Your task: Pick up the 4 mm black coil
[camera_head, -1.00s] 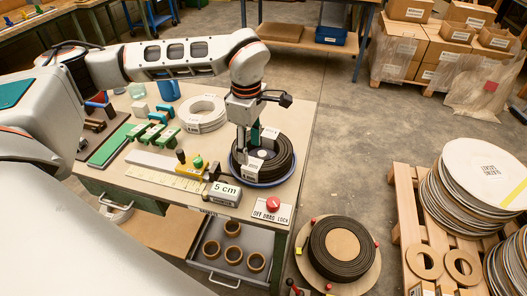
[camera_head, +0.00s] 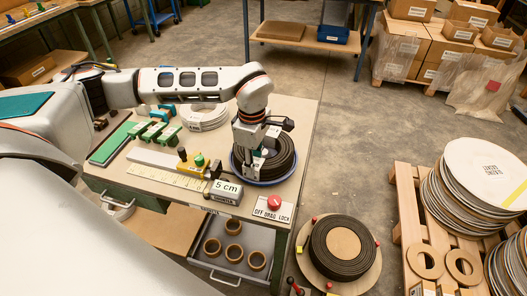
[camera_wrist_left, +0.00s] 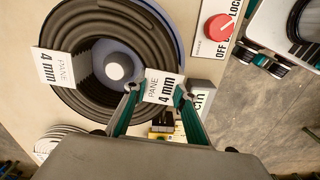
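The black coil (camera_head: 282,165) lies flat in a blue round dish (camera_head: 249,180) on the bench. In the left wrist view the coil (camera_wrist_left: 75,85) carries white "PANE 4 mm" labels, with a pale round post (camera_wrist_left: 118,66) in its hole. My left gripper (camera_head: 259,160) points down at the coil's left side. In the left wrist view its fingers (camera_wrist_left: 157,96) straddle the ring wall, one at the hole side and one at the outer side, with a label between them. Whether they press on the coil is unclear. My right gripper is not in view.
A block marked 5 cm (camera_head: 226,191) and a red knob on a "OFF DRAG LOCK" plate (camera_head: 274,203) stand close in front of the dish. A white coil (camera_head: 205,116) lies behind. Another dark coil (camera_head: 341,247) sits on a round board at lower right.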

